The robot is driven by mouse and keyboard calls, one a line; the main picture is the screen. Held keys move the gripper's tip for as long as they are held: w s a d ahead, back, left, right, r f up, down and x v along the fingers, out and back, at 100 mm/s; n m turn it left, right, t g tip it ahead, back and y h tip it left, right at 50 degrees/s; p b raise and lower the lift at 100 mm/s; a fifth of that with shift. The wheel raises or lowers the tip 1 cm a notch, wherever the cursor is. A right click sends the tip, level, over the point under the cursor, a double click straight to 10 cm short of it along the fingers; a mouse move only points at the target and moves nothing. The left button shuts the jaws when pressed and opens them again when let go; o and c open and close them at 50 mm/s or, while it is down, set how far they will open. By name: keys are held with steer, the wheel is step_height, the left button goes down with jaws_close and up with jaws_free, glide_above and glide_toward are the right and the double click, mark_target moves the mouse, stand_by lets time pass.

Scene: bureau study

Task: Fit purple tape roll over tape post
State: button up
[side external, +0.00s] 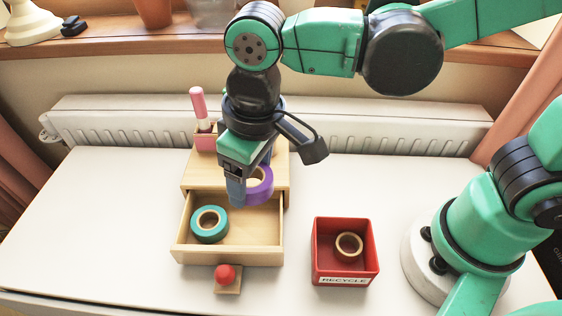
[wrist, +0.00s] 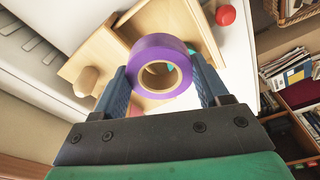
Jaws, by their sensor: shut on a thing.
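The purple tape roll (side external: 264,184) is held above the open drawer, near the drawer's back edge. My gripper (side external: 246,192) is shut on it. In the wrist view the roll (wrist: 160,47) sits between the two blue fingers of my gripper (wrist: 160,72), its hole facing the camera. A pale wooden peg (wrist: 86,82), which looks like the tape post, stands on the wooden top, apart from the roll and to its left in the wrist view. In the side view I cannot make the peg out; my gripper and wrist cover that area.
The pulled-out drawer (side external: 228,257) holds a teal tape roll (side external: 195,232). A red knob (side external: 225,273) is in front. A red bin (side external: 346,281) with a tan roll (side external: 349,245) stands to the right. A pink marker (side external: 199,105) stands upright behind, near the radiator (side external: 120,125).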

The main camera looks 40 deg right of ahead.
step_height(320, 180, up, 9)
steer(key=w+d+f+m, duration=0.2)
steer(key=w+d, duration=0.2)
steer(key=shift+w+m, duration=0.15)
steer(key=shift+m, duration=0.25)
steer(key=w+d+f+m, duration=0.2)
steer(key=d, duration=0.1)
steer(key=w+d+f+m, duration=0.1)
steer(key=d, duration=0.1)
steer(key=shift+w+f+h, duration=0.2)
steer(key=shift+h, duration=0.2)
steer(key=shift+f, duration=1.75)
steer(key=shift+f, duration=2.75)
steer(key=o, duration=1.1)
